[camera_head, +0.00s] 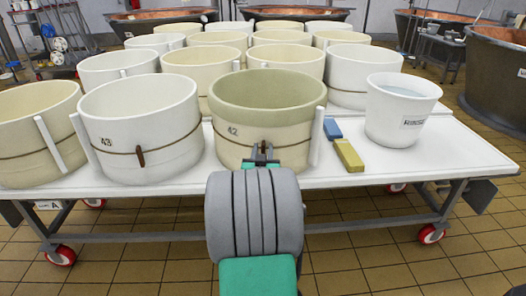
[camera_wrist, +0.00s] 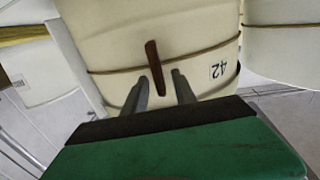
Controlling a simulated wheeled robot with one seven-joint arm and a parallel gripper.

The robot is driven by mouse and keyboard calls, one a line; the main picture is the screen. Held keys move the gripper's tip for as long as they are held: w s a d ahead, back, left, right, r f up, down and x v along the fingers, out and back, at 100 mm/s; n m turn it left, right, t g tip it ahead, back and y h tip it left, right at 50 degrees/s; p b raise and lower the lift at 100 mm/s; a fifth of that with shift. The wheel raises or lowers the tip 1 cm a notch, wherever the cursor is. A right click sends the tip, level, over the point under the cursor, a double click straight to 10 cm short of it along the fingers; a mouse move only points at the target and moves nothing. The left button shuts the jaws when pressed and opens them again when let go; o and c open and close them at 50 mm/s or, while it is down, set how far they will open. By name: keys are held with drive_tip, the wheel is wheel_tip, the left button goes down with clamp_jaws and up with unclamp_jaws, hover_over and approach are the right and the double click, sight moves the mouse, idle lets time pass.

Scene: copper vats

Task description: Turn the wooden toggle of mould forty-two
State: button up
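Mould forty-two (camera_head: 265,115) is a cream round mould at the front of the table, labelled 42, with a brown cord around it. In the wrist view, the mould (camera_wrist: 200,50) appears upside down. Its wooden toggle (camera_wrist: 154,65) is a slim brown peg, standing nearly upright across the cord. My gripper (camera_wrist: 161,76) is open, with its two grey fingers on either side of the toggle's near end and a gap visible on each side. Whether the fingers touch the mould cannot be told. In the head view my gripper (camera_head: 264,152) is in front of the mould and partly hides the toggle.
Mould 43 (camera_head: 140,130) stands at the left with its own toggle. A blue block (camera_head: 332,128) and a yellow block (camera_head: 348,155) lie to the right, beside a white rinse bucket (camera_head: 400,112). The white table (camera_head: 450,165) is clear at its right end.

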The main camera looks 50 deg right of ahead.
clamp_jaws()
drive_tip(key=shift+n, duration=0.3)
idle(0.4)
drive_tip(key=n, duration=0.5)
drive_tip(key=w+n, duration=0.1)
drive_tip(key=n, duration=0.2)
drive_tip(key=shift+a+f, duration=0.2)
drive_tip(key=shift+a, duration=0.15)
drive_tip(key=shift+w+a+f+n+p, duration=0.1)
drive_tip(key=shift+f+n+p, duration=0.1)
drive_tip(key=shift+n+p, duration=1)
drive_tip(key=shift+w+f+n+p, duration=0.1)
drive_tip(key=shift+f+n+p, duration=0.25)
drive_tip(key=shift+n, duration=1.6)
drive_tip(key=shift+w+a+f+n+p, duration=0.1)
drive_tip(key=shift+n+p, duration=0.75)
drive_tip(key=shift+n, duration=0.7)
drive_tip(key=shift+f, duration=0.1)
